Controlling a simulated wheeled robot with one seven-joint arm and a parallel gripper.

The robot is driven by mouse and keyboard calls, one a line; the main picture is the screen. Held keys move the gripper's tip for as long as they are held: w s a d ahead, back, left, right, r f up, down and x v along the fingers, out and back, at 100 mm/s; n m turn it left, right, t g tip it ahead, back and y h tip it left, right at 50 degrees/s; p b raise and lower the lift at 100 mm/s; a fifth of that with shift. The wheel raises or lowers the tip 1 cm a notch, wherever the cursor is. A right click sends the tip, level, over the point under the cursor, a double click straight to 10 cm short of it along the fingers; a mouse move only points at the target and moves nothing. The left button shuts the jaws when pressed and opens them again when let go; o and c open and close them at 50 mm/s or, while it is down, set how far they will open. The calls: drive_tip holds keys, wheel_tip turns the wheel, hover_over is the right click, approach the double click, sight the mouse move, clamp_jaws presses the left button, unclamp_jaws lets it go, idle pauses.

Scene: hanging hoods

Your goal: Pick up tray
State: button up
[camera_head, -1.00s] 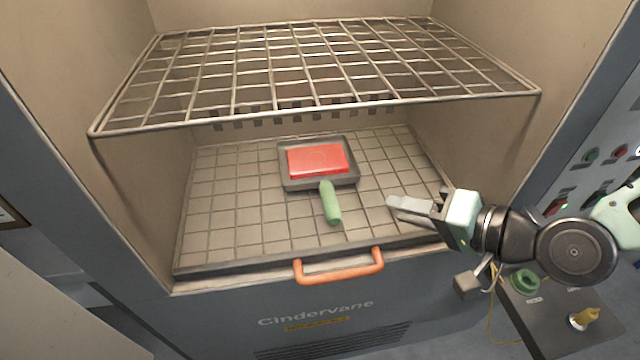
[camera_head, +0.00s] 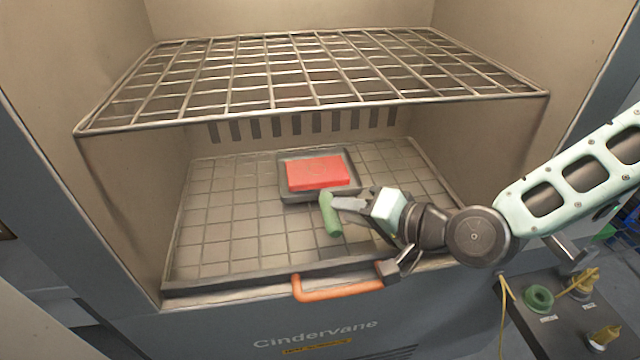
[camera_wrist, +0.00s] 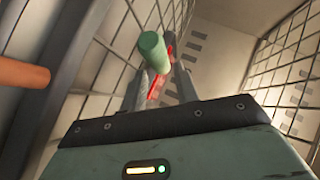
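The small dark grey tray (camera_head: 298,197) lies on the gridded floor of the hood, with a red block (camera_head: 318,173) in it. Its green handle (camera_head: 331,218) points toward the front. My gripper (camera_head: 345,204) is at the handle, reaching in from the right. In the wrist view the green handle (camera_wrist: 153,48) shows at the fingertips of my gripper (camera_wrist: 160,82). The two fingers are apart, with part of the red block (camera_wrist: 154,86) visible between them. I cannot tell whether a finger touches the handle. Part of the handle's right side is hidden by a finger.
A wire rack (camera_head: 310,75) hangs above the floor of the hood and limits the height there. The gridded floor (camera_head: 225,215) left of the tray is clear.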

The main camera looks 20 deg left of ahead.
drive_tip(key=x, duration=0.4)
drive_tip(key=shift+w+f, duration=0.1)
drive_tip(key=shift+w, duration=0.05)
drive_tip(key=shift+a, duration=0.1)
clamp_jaws()
